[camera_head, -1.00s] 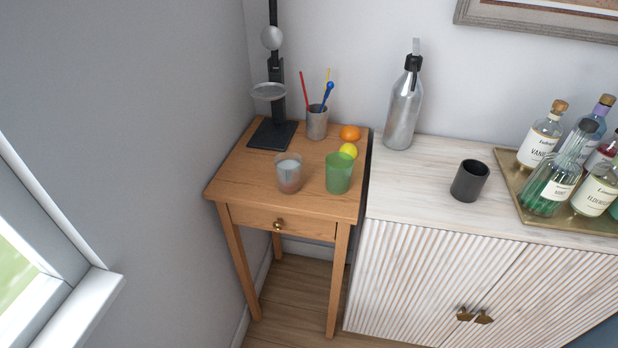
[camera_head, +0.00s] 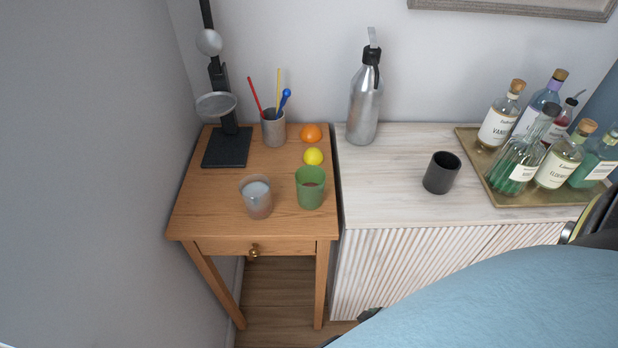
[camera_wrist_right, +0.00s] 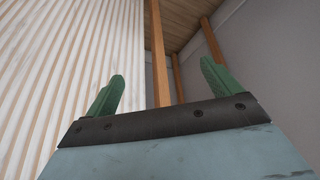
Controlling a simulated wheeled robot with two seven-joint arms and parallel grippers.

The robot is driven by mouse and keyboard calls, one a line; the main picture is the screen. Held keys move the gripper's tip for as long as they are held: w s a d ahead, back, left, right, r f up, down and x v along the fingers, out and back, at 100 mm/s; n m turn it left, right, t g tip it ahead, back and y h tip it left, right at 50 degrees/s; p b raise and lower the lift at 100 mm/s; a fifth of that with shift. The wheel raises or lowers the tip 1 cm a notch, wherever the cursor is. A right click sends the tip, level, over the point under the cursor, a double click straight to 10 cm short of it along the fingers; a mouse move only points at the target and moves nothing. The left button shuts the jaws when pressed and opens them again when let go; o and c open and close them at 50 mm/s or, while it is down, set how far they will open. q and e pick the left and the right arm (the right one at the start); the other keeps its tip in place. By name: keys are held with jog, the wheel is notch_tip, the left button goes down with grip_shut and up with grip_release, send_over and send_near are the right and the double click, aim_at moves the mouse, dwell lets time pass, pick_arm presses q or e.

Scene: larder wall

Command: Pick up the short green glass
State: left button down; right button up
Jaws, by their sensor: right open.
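The short green glass (camera_head: 311,190) stands upright near the right front of the small wooden table (camera_head: 210,220). A clear glass (camera_head: 257,199) with pale and reddish contents stands to its left, a small gap apart. A yellow lemon (camera_head: 313,156) lies just behind the green glass. My right arm comes in at the lower right of the head view. My right gripper shows in the right wrist view (camera_wrist_right: 162,88), with two green fingers spread apart and nothing between them. It is low, in front of the ribbed cabinet, apart from the glass. My left gripper is out of view.
An orange (camera_head: 311,133), a pen cup (camera_head: 273,128) and a black stand (camera_head: 227,145) are at the table's back. The white cabinet (camera_head: 390,205) adjoins on the right, with a black cup (camera_head: 441,173), a metal bottle (camera_head: 364,105) and a bottle tray (camera_head: 472,150).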

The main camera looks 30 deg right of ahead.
jog(key=w+r+t+p, duration=0.2)
jog(key=w+r, duration=0.5)
jog(key=r, duration=0.6)
jog(key=t+y+p, duration=0.2)
jog(key=t+p, duration=0.2)
send_near(320, 191)
jog(key=s+a+f, duration=0.3)
jog(key=f, duration=0.1)
jog(key=w, duration=0.3)
jog(key=w+d+t, duration=0.1)
jog(key=w, duration=0.2)
jog(key=w+t, duration=0.1)
jog(key=w, duration=0.2)
jog(key=shift+d+f, duration=0.3)
jog(key=shift+d, duration=0.1)
jog(key=shift+b+x, duration=0.3)
jog(key=shift+x, duration=2.85)
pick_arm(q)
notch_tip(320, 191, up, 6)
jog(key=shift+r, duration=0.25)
pick_arm(e)
jog(key=shift+r, duration=0.1)
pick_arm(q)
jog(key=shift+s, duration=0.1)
pick_arm(e)
jog(key=c, duration=1.2)
jog(key=shift+c, duration=0.5)
